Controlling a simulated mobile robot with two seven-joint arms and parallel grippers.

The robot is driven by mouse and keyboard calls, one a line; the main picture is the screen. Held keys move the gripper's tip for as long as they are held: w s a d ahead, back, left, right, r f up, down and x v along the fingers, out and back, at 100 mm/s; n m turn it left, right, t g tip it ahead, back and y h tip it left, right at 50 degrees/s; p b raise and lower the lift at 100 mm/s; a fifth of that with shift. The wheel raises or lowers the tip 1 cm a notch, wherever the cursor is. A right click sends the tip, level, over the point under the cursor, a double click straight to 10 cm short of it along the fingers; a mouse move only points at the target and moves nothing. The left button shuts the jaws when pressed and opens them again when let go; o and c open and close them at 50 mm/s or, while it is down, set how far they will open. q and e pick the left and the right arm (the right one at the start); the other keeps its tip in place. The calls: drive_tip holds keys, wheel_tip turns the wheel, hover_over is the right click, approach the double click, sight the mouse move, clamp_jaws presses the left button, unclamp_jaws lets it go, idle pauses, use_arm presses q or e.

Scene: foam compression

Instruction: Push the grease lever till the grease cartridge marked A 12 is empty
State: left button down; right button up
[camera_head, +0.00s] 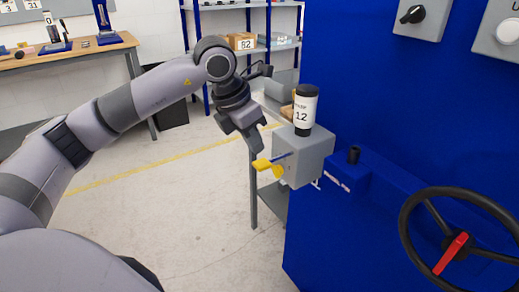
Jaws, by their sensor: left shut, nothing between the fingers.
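The grease cartridge (305,110) stands upright on a grey box (309,158) fixed to the side of the blue machine. It has a black cap, a black base and a white label reading 12; the smaller text above is hard to read. The grease lever (263,164) has a yellow end and sticks out from the grey box's left side. My left gripper (256,148) is shut and empty, pointing down just above the yellow lever end; I cannot tell whether it touches. My right gripper is not in view.
The blue machine (400,120) fills the right side, with a black handwheel (404,225) and a black knob (412,14). A workbench (80,52) stands at back left, a shelf with a box marked 82 (242,41) behind. The floor between is clear.

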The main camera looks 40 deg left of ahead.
use_arm(q)
drive_tip(key=w+d+v, duration=0.1)
drive_tip(key=v, duration=0.7)
drive_tip(key=shift+a+r, duration=0.35)
drive_tip(key=shift+r, duration=0.15)
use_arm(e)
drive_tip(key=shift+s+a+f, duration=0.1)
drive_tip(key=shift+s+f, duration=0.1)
